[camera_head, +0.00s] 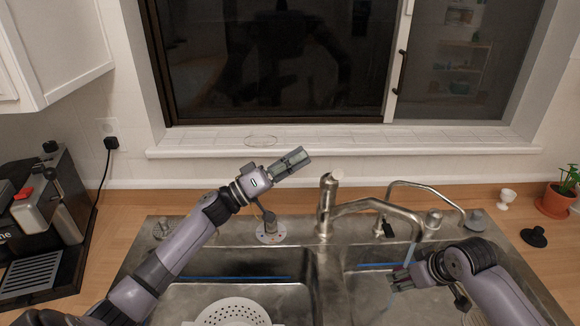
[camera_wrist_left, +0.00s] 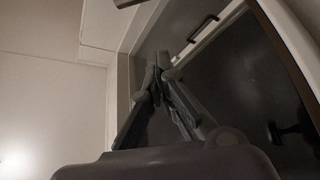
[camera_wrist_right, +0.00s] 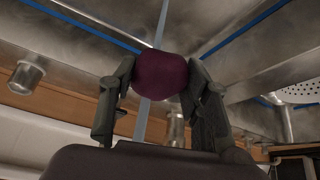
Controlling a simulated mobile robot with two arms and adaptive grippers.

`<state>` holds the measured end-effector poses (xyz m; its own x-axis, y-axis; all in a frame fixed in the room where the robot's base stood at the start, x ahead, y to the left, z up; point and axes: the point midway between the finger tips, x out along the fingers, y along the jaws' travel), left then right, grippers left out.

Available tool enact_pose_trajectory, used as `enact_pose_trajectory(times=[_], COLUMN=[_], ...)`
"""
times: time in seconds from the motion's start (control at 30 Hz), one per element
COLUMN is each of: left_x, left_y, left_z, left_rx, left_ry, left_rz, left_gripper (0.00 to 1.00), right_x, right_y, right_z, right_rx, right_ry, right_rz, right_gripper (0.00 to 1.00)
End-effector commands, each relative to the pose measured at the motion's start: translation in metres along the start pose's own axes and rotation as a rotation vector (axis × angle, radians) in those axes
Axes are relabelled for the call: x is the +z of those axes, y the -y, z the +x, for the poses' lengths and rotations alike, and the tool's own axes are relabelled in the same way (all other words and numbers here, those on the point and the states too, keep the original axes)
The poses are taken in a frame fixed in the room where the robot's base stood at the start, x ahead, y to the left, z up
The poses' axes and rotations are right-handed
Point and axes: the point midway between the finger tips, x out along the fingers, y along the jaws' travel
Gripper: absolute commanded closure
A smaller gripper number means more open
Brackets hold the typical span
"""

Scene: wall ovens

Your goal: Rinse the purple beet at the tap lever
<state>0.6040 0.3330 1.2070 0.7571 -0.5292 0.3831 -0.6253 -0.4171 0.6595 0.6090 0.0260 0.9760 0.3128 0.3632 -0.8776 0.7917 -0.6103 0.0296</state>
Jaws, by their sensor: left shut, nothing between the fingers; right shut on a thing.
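The purple beet (camera_wrist_right: 160,75) is between the fingers of my right gripper (camera_wrist_right: 160,90) in the right wrist view. In the head view my right gripper (camera_head: 400,281) is over the right sink basin; I cannot make out the beet there. The metal tap (camera_head: 326,205) stands behind the sink, with its lever (camera_head: 337,175) on top and its spout reaching right. A thin bluish stream (camera_head: 411,253) falls from the spout beside the right gripper. In the right wrist view it passes behind the beet; contact cannot be told. My left gripper (camera_head: 300,158) is shut and empty, left of the lever.
A white colander (camera_head: 233,310) is in the left basin. A second thin tap (camera_head: 432,188) stands to the right. A coffee machine (camera_head: 48,200) is at the left, a potted plant (camera_head: 556,200) and small white cup (camera_head: 506,197) at the right. The window sill (camera_head: 330,140) runs behind.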

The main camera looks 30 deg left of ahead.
Motion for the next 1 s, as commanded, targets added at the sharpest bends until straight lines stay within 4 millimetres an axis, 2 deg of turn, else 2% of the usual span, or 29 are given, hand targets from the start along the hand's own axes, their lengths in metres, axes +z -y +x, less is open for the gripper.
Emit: enact_pose_trajectory(times=[0.1, 0.27, 0.4, 0.6, 1.0], left_x=[-0.001, -0.001, 0.02, 0.036, 0.038], left_y=[-0.001, -0.001, 0.001, 0.0, 0.0], left_z=[0.026, 0.054, 0.047, 0.041, 0.04], left_rx=[0.005, 0.003, -0.002, 0.0, 0.0], left_ry=[-0.002, -0.002, 0.0, 0.0, 0.001], left_rz=[0.001, 0.0, -0.005, -0.002, 0.0], left_gripper=[1.0, 1.0, 1.0, 1.0, 1.0], right_x=[0.0, 0.0, 0.0, 0.0, 0.0], right_y=[0.0, 0.0, 0.0, 0.0, 0.0], right_z=[0.0, 0.0, 0.0, 0.0, 0.0], right_rx=[0.0, 0.0, 0.0, 0.0, 0.0], right_ry=[-0.001, -0.001, -0.001, -0.001, -0.001], right_rz=[0.0, 0.0, 0.0, 0.0, 0.0], right_gripper=[0.86, 0.86, 0.86, 0.86, 0.86])
